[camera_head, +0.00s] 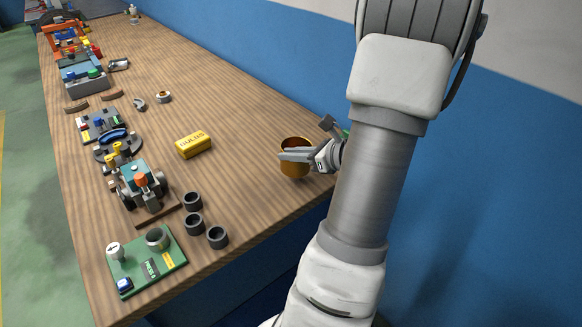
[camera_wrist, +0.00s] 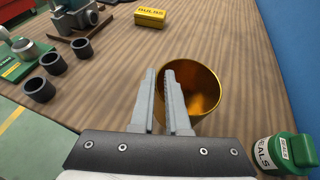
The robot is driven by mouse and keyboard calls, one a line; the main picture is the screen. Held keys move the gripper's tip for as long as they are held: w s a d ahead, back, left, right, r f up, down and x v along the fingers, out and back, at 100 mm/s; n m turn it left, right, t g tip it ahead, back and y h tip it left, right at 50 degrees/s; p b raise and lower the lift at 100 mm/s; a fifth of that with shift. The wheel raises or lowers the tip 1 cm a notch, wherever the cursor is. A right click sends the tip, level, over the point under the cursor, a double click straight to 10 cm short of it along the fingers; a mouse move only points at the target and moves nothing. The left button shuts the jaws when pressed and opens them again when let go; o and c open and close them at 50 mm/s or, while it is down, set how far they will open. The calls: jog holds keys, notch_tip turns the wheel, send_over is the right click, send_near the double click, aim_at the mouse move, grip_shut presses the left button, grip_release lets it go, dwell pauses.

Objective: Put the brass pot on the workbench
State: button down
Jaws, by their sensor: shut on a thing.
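The brass pot (camera_head: 297,171) is a shiny gold, open-topped cup near the right edge of the wooden workbench (camera_head: 240,110). It looks upright; I cannot tell whether its base touches the bench top or is slightly above it. My gripper (camera_head: 286,154) reaches it from the right. In the wrist view the two grey fingers (camera_wrist: 160,76) are close together at the left side of the pot (camera_wrist: 205,90), one outside and one over the inside, shut on its wall. The pot looks empty; its underside is hidden.
A yellow box (camera_head: 194,145) lies left of the pot. Several dark cups (camera_head: 194,223), a green board (camera_head: 148,264) and a small machine (camera_head: 140,185) stand along the left side. A green-lidded SEALS canister (camera_wrist: 285,152) is right of my gripper. Bare wood surrounds the pot's left side.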

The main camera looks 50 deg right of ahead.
aim_at(295, 166)
notch_tip(295, 166, down, 4)
jog(key=shift+r+b, duration=0.1)
jog(key=shift+b, duration=0.4)
jog(key=c, duration=0.8)
grip_release()
jog(key=shift+c, duration=0.2)
jog(key=shift+s, duration=0.15)
jog(key=p+v, duration=0.2)
jog(key=v, duration=1)
jog(key=shift+d, duration=0.1)
